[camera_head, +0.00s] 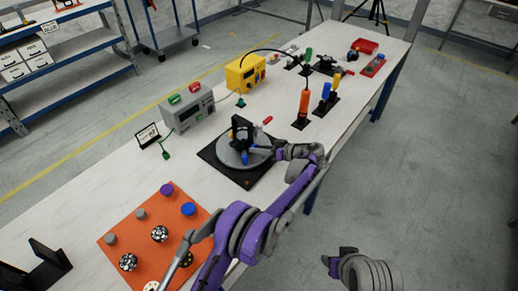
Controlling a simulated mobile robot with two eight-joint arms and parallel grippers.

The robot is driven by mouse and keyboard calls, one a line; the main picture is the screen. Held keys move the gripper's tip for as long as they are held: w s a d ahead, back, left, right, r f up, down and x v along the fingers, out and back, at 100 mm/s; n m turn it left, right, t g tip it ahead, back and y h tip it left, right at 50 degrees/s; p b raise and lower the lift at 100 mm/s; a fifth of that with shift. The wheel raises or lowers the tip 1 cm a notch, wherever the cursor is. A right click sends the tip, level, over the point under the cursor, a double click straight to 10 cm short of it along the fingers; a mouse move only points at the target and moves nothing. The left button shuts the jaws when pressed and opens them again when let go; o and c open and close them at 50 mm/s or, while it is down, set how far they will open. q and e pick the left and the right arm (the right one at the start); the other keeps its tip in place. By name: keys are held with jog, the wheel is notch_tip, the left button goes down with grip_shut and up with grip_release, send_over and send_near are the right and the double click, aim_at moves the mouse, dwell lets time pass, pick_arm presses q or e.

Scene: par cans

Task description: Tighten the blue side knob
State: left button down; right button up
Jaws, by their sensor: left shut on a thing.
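A round grey plate (229,154) on a black square base (236,179) carries a dark upright fixture (240,131). The blue side knob (244,158) shows as a small blue patch low on the fixture's near side. My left gripper (257,150) reaches in from the right over the plate, with its fingertips at the knob. It is shut on the blue side knob, and the fingers partly hide the contact. A red-tipped handle (267,120) sticks up at the fixture's right. My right gripper (333,261) hangs off the table at lower right; its jaw opening cannot be made out.
An orange mat (137,223) with several knobs and round parts lies at near left. A grey meter (187,110) and a yellow box (245,73) stand behind the plate. Upright screwdrivers (304,103) stand to the right.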

pick_arm(q)
jog(key=c, duration=0.5)
grip_release()
jog(key=shift+d, duration=0.1)
jog(key=v, duration=1.1)
jog(key=shift+b, duration=0.35)
